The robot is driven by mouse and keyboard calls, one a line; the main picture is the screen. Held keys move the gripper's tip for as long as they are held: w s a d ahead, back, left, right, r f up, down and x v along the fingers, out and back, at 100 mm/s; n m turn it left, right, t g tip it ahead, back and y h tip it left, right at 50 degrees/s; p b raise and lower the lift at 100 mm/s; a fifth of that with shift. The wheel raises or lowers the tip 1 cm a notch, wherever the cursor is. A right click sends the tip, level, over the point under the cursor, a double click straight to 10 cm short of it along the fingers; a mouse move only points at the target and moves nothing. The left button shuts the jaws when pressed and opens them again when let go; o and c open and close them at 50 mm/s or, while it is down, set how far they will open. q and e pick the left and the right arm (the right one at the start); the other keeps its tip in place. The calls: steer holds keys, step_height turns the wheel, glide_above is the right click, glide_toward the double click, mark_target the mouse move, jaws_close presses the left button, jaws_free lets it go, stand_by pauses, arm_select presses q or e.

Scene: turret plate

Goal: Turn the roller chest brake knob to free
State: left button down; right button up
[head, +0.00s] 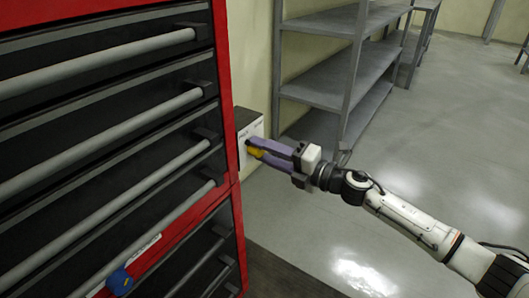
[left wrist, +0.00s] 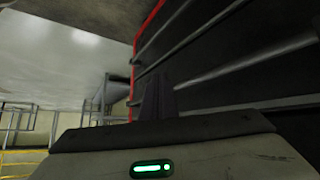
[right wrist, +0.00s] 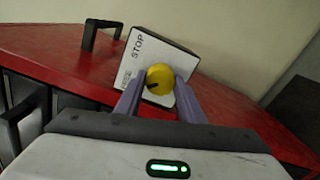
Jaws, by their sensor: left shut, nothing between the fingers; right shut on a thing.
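A dark mark on the knob points to the lower left in the right wrist view. My right gripper (right wrist: 158,92) is shut on this knob, one purple finger on each side; the head view shows the same grip (head: 262,150). A blue knob (head: 120,281) sits on the red chest front (head: 165,240) beside a small white label too small to read. My left gripper (left wrist: 157,98) is shut and empty beside the chest drawers.
The red and black roller chest (head: 222,80) fills the left of the head view, with several long drawer handles (head: 95,65) standing out. A grey metal shelf (head: 335,75) stands behind the box.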

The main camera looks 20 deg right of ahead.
steer(key=shift+n, duration=0.3)
stand_by(0.4)
steer(key=o, duration=1)
steer(key=shift+o, duration=0.2)
steer(key=v, duration=1)
steer(key=shift+s, duration=0.15)
steer(key=shift+f, duration=0.1)
